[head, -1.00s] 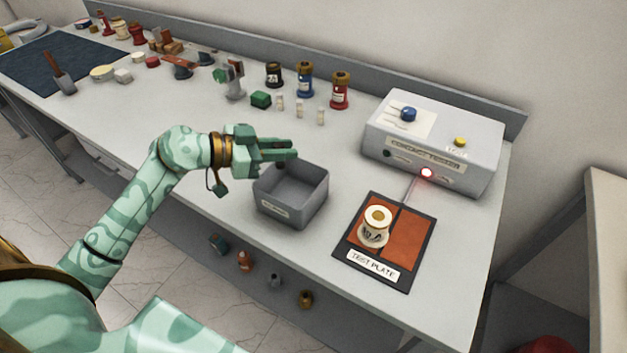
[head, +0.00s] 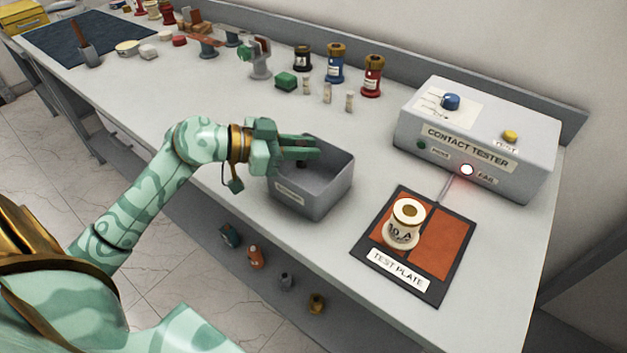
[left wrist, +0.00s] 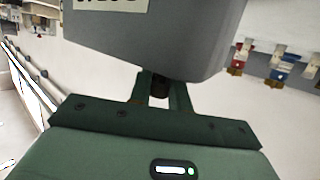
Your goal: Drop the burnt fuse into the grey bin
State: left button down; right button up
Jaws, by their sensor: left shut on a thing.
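My left gripper (head: 312,147) is shut on a small dark thing, likely the burnt fuse (head: 302,163), which shows just below the fingers. In the left wrist view the dark end of the fuse (left wrist: 160,86) shows between the fingers; the rest is hidden. The grey bin (head: 318,200) stands on the bench, open at the top. In the head view the fingertips and fuse overlap its opening; how high they are above it is hard to tell. The bin's labelled outer wall (left wrist: 150,40) fills the upper left wrist view. My right gripper is not in view.
A white-and-gold "10 A" piece (head: 405,222) stands on the test plate (head: 432,279) right of the bin. The contact tester (head: 478,135) behind has its FAIL lamp lit.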

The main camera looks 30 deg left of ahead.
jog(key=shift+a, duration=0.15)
pick_arm(q)
jog(key=c, duration=1.2)
grip_release()
jog(key=shift+c, duration=0.2)
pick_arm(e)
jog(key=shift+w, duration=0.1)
pick_arm(q)
jog(key=p+v, duration=0.4)
jog(key=v, duration=1.2)
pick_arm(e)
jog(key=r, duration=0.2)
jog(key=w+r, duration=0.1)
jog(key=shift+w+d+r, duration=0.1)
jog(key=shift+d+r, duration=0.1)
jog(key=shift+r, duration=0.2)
pick_arm(q)
jog(key=shift+s+a+r, duration=0.1)
jog(key=shift+s, duration=0.05)
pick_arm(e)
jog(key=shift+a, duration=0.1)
